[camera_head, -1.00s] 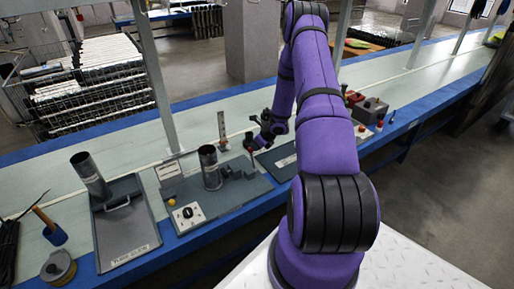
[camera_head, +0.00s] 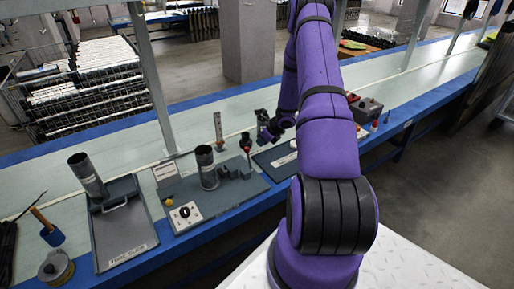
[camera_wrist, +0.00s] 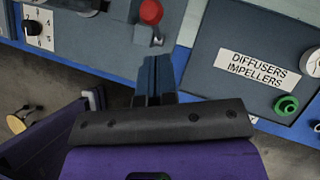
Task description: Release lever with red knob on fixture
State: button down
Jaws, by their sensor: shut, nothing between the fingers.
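The fixture (camera_head: 232,196) is a grey-blue plate on the bench in the head view. It carries an upright metal tube (camera_head: 206,168), a dial box and clamp parts. The red knob (camera_head: 247,149) shows small at its right back end; it also shows in the wrist view at the top centre (camera_wrist: 151,12). The lever under it is mostly hidden, so its angle cannot be told. My gripper (camera_wrist: 155,62) is shut and empty, its fingertips just below the red knob in the wrist picture and seemingly apart from it. In the head view its fingertips are unclear.
A plate labelled "DIFFUSERS IMPELLERS" (camera_wrist: 225,65) with a green knob (camera_wrist: 287,105) lies right of the fixture. A dial (camera_wrist: 36,30) is at the wrist view's left. A grey tray (camera_head: 125,232) with a tube stands left of the fixture in the head view.

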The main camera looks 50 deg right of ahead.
jog(key=w+v, duration=0.1)
jog(key=v, duration=0.6)
jog(key=shift+d+r, duration=0.2)
jog(key=shift+r, duration=0.15)
jog(key=w+a+r+n+g+y, duration=0.1)
jog(key=a+r+n, duration=0.5)
jog(key=a+r, duration=0.45)
jog(key=w+a+r+n, duration=0.2)
jog(key=a+r+n, duration=0.55)
jog(key=r, duration=0.55)
jog(key=s+a+r+n+g, duration=0.1)
jog(key=s+a+r+n, duration=0.6)
jog(key=a+r, duration=0.4)
jog(key=s+a+r+n+h, duration=0.1)
jog(key=s+a+r+n, duration=0.1)
jog(key=s, duration=0.5)
jog(key=s+a+r+n+h, duration=0.1)
jog(key=s+a+r+n, duration=0.1)
jog(key=s+a+n, duration=0.2)
jog(key=s+a+r+n+h, duration=0.1)
jog(key=s+a+r+n, duration=0.1)
jog(key=s+n, duration=0.5)
jog(key=s+a, duration=0.1)
jog(key=s, duration=0.2)
jog(key=shift+s+a+r+t, duration=0.15)
jog(key=shift+a+r+t, duration=0.2)
jog(key=shift+t, duration=0.05)
